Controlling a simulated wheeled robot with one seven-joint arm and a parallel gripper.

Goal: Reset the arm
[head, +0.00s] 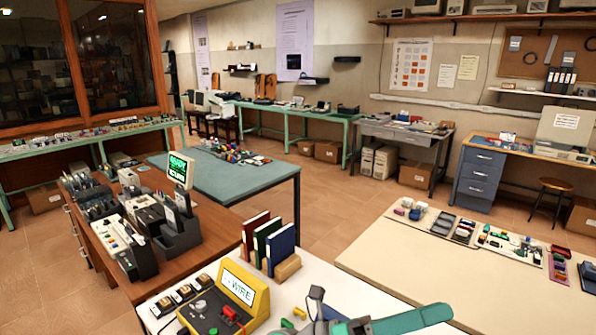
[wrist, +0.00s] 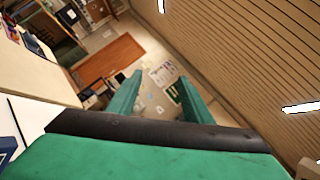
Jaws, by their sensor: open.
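My gripper (wrist: 158,88) shows in the wrist view with two green fingers spread apart and nothing between them. The camera sees past the fingers to the distant room, which is tilted in the picture. In the head view, green and grey parts of my arm (head: 405,319) reach in at the bottom edge, above the white table (head: 303,279). I cannot clearly make out the fingers in the head view.
Close by, the white table holds a yellow device (head: 239,288) with a "WIRE" screen and several upright binders (head: 268,243). A cream table (head: 400,258) with small parts stands right. A brown desk (head: 205,254) with equipment stands left. Tiled floor (head: 335,205) lies open between tables.

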